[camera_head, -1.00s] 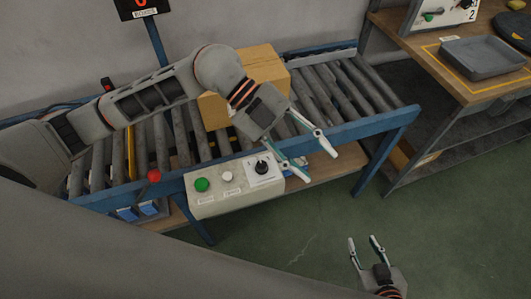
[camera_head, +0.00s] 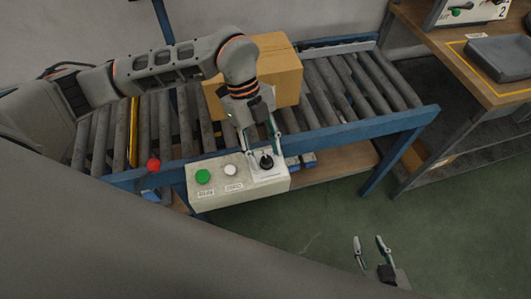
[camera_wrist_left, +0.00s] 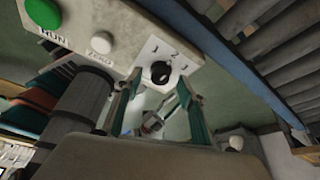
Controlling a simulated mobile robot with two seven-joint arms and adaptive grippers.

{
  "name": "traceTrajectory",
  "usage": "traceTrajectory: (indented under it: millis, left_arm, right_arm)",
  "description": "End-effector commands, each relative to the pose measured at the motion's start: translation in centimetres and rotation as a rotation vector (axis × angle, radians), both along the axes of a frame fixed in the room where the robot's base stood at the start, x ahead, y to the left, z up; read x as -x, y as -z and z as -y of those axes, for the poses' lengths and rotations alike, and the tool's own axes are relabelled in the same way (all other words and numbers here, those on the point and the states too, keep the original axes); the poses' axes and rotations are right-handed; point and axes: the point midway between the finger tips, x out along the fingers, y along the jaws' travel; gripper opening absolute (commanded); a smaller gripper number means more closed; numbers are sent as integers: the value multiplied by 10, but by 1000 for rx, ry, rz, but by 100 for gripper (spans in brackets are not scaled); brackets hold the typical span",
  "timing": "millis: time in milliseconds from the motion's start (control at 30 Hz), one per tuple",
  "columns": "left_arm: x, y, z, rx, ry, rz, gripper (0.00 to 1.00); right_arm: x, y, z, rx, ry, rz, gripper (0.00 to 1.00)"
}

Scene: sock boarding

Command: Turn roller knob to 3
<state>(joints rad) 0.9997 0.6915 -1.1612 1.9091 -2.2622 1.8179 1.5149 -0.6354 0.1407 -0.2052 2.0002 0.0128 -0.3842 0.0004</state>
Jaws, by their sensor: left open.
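The black roller knob (camera_head: 266,162) sits on a white label at the right end of the pale control box. In the left wrist view the knob (camera_wrist_left: 160,73) has the marks 1, 2 and 3 around it; I cannot tell which it points at. My left gripper (camera_head: 264,153) is open and points down at the knob, with one finger on each side of it. The left wrist view shows its fingers (camera_wrist_left: 160,80) apart around the knob; contact is not clear. My right gripper (camera_head: 369,242) is open and empty, low above the green floor.
The box also carries a green button (camera_head: 203,176) and a white button (camera_head: 230,170). A red button (camera_head: 153,165) stands to their left. A cardboard box (camera_head: 278,75) rests on the roller conveyor (camera_head: 340,90) behind. A wooden bench (camera_head: 460,60) with a grey tray (camera_head: 500,57) stands at right.

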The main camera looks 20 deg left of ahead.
Motion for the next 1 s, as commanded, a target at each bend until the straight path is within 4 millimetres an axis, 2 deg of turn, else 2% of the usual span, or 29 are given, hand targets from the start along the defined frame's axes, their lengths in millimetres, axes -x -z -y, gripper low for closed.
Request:
traceTrajectory:
  millis: [133, 400, 533, 567, 1000]
  left_arm:
    - [2, 8, 3, 1, 0, -2, 40]
    - [2, 8, 3, 1, 1, 0, 40]
    - [2, 8, 3, 1, 1, 0, 7]
    - [2, 8, 3, 1, 1, 0, 2]
    - [1, 7, 4, 0, 69, 2, 2]
  right_arm:
    - [0, 1, 1, 2, 0, -1, 35]
    - [-1, 0, 2, 4, 2, 1, 35]
    - [-1, 0, 2, 4, 2, 2, 35]
    - [-1, 0, 2, 3, 3, 1, 35]
    - [-3, -7, 1, -1, 3, 8, 35]
